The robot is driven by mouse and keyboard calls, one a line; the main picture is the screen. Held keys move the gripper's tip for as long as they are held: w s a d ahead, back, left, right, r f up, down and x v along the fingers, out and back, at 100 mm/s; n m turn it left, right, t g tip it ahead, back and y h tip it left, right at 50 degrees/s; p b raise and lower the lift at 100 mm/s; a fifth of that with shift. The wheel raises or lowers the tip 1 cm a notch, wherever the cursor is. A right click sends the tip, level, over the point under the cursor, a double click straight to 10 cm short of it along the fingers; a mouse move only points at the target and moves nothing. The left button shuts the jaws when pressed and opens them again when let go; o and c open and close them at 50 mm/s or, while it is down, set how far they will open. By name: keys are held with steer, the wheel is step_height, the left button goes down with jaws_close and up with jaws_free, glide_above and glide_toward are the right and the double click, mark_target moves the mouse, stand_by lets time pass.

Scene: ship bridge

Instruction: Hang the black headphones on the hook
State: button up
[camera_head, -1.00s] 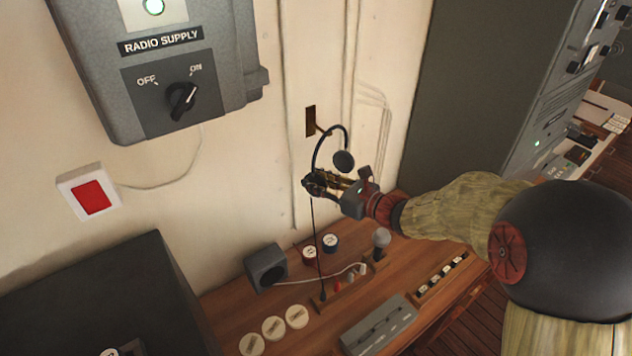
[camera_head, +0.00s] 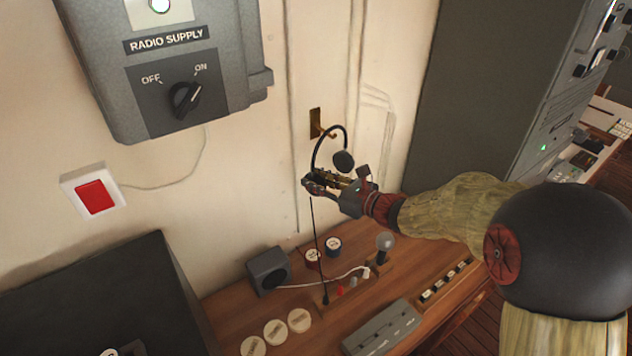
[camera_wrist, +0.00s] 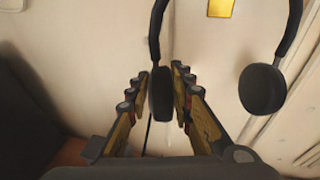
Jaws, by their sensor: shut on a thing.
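The black headphones (camera_head: 345,160) are held up near the wall, headband uppermost. My gripper (camera_head: 311,183) is shut on one ear cup; in the wrist view that cup (camera_wrist: 161,95) sits between the two fingers. The other ear cup (camera_wrist: 262,89) hangs free to the right. The hook (camera_head: 331,134) sticks out of a small brass plate (camera_head: 315,123) on the wall, just behind and beside the top of the headband. In the wrist view only part of the brass plate (camera_wrist: 221,8) shows at the top edge. I cannot tell whether the headband touches the hook.
Below is a wooden desk (camera_head: 237,307) with a small speaker (camera_head: 268,271), a bulb-topped item (camera_head: 384,246), round discs and a grey box (camera_head: 383,328). A radio supply box (camera_head: 165,70) is on the wall at left. A tall dark cabinet (camera_head: 480,90) stands at right.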

steer(key=shift+w+a+f+b, duration=0.35)
steer(key=shift+w+f+b, duration=0.15)
steer(key=shift+b, duration=0.5)
stand_by(2.0)
steer(key=o, duration=1.1)
steer(key=shift+c, duration=0.2)
steer(key=s+d, duration=0.5)
steer(key=s, duration=0.2)
steer(key=shift+s, duration=0.2)
stand_by(1.3)
stand_by(0.4)
